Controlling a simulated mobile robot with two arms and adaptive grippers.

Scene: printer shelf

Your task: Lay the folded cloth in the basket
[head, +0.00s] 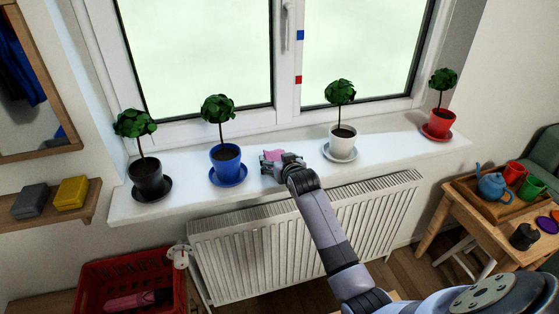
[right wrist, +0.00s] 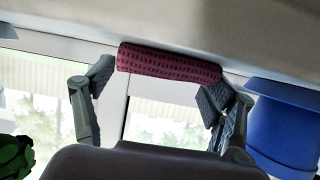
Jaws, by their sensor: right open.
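The folded cloth (head: 273,155) is small and pink. It lies on the white windowsill between the blue and white pots. In the right wrist view the cloth (right wrist: 170,63) is a magenta roll with a dark pattern, at the fingertips. My right gripper (head: 281,162) reaches over the sill to the cloth. In the wrist view the right gripper (right wrist: 160,85) is open, with a finger near each end of the cloth; I cannot tell whether they touch it. The red basket (head: 130,264) stands at the lower left with a pink item inside. My left gripper is out of view.
A blue pot (head: 226,160) and a white pot (head: 342,141) with small trees flank my right gripper. A black pot (head: 147,179) and a red pot (head: 438,125) stand further out. A radiator (head: 235,255) is below the sill. A tea table (head: 460,207) stands right.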

